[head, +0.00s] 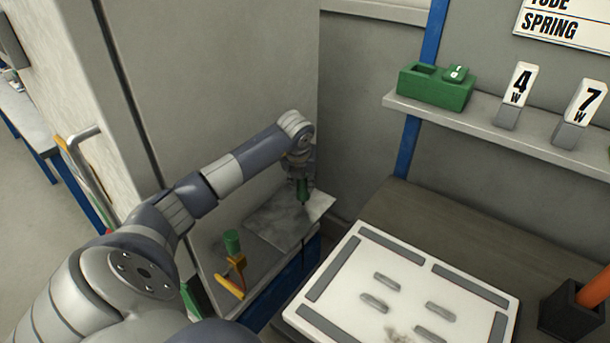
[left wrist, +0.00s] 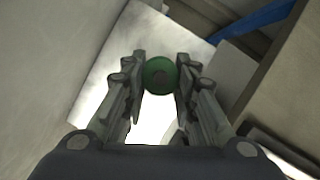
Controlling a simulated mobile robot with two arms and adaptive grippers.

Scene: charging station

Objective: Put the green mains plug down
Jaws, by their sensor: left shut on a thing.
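My left gripper (head: 301,178) is shut on the green mains plug (head: 303,190), with its fingers pointing down. The plug hangs over a pale flat plate (head: 275,222) on the low cabinet top. A thin dark line runs down below the plug; I cannot tell if it is a cord. In the left wrist view the plug's round green end (left wrist: 160,74) sits between the two fingertips (left wrist: 161,82), with the bright plate behind it. I cannot tell how far the plug is from the plate. My right gripper is not in view.
A green cylinder (head: 232,242) and a yellow-orange bracket (head: 236,277) stand left of the plate. A white board (head: 345,262) with grey pieces lies on the bench at right. A shelf (head: 480,126) holds a green block (head: 436,90) and number tags. A grey wall stands behind the arm.

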